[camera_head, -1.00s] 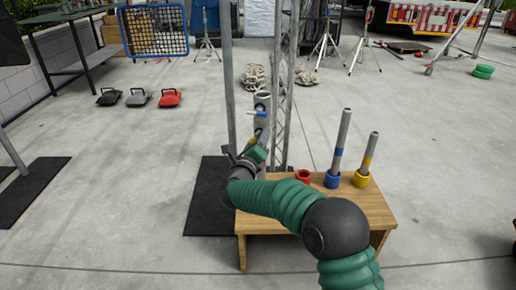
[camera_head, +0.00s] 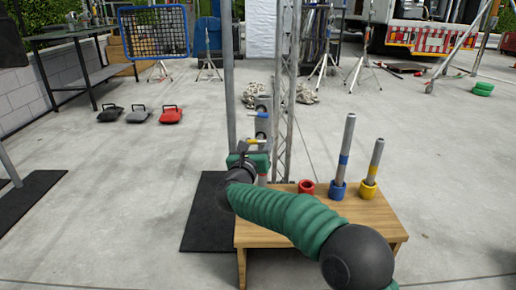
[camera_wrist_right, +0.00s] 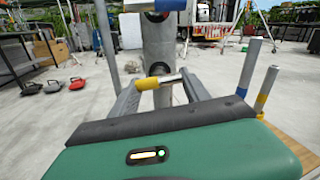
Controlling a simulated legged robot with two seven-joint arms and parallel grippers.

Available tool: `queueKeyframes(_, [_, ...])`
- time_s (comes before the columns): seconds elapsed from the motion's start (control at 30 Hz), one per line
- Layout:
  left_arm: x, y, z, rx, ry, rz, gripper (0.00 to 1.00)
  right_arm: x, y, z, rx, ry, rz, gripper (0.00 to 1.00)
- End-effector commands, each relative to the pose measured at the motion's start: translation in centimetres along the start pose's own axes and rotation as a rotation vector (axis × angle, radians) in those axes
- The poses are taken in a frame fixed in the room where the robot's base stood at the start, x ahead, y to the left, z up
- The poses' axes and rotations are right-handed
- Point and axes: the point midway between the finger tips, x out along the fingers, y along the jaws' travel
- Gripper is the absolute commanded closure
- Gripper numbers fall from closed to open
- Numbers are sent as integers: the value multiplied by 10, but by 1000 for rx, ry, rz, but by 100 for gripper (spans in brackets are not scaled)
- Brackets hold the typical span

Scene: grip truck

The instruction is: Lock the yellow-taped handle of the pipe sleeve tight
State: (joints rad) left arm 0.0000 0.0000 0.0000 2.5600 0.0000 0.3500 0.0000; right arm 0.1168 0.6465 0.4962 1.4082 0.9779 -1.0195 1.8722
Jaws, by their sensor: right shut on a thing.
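The grey pipe sleeve (camera_head: 263,125) stands upright beside the metal truss; it also shows in the right wrist view (camera_wrist_right: 158,45). Its upper handle has blue tape (camera_head: 261,115). Its lower handle has yellow tape (camera_head: 251,141) and lies roughly level, pointing left from the sleeve. In the right wrist view the yellow-taped handle (camera_wrist_right: 148,83) lies crosswise between the two fingers of my right gripper (camera_wrist_right: 160,84), which is shut on it. In the head view the wrist partly hides the fingers and the sleeve's lower part. My left gripper is not in view.
A wooden bench (camera_head: 345,226) stands right of the sleeve, with a red ring (camera_head: 307,187) and blue- and yellow-taped pipes (camera_head: 345,150) in cups. A grey pole (camera_head: 228,80) and the truss (camera_head: 287,90) flank the sleeve. A black mat (camera_head: 203,225) lies at left.

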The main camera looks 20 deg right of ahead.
Motion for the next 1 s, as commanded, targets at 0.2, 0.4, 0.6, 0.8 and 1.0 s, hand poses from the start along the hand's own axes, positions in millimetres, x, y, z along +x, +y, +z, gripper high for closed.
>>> queueKeyframes(0.2, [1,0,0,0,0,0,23,0,2,-4,8,7,5,86])
queueKeyframes(0.4, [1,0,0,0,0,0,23,0,2,-4,7,7,5,86])
queueKeyframes(0.6, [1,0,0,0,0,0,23,0,1,-2,7,4,3,24])
queueKeyframes(0.8, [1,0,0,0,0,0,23,0,0,-1,8,2,1,24])
queueKeyframes(1.0, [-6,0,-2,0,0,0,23,-12,0,3,6,2,2,24])
